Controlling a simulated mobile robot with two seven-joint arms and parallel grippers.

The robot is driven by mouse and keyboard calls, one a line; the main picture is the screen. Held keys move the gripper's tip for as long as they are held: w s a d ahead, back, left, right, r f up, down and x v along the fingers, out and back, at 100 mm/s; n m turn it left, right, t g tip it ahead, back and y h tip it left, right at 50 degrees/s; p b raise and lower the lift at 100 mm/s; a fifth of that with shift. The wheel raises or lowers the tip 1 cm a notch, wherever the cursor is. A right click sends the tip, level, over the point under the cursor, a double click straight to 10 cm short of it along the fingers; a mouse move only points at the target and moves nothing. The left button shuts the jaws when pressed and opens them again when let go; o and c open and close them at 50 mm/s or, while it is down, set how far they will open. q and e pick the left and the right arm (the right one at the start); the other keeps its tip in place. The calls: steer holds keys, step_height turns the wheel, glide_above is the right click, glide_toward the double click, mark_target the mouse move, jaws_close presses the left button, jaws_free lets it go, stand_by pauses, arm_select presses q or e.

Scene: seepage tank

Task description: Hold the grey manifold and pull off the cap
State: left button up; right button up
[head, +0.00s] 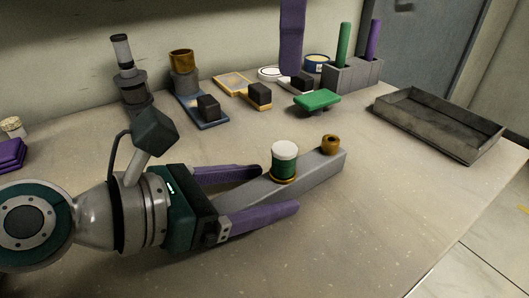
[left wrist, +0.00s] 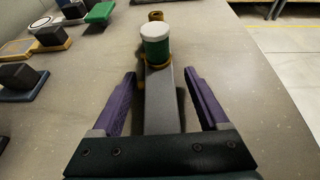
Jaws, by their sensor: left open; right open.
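The grey manifold (head: 318,174) is a long grey bar lying on the table. A green cylindrical cap with a white top (head: 285,163) stands upright on it, on a brass-coloured ring. A second brass-coloured port (head: 330,145) at the far end is bare. My left gripper (head: 280,190) is open, with one purple finger on each side of the bar, short of the cap. In the left wrist view the bar (left wrist: 161,100) runs between the fingers with gaps on both sides. Part of my right gripper (head: 291,70), a purple finger, hangs from the top edge; the rest is out of frame.
A grey tray (head: 440,122) stands at the right edge. A green block (head: 317,101), a grey rack (head: 352,75) with green and purple rods, and several small fixtures stand behind. The table right of the manifold is clear.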

arm_select(q)
jaws_close()
stand_by(0.5)
stand_by(1.1)
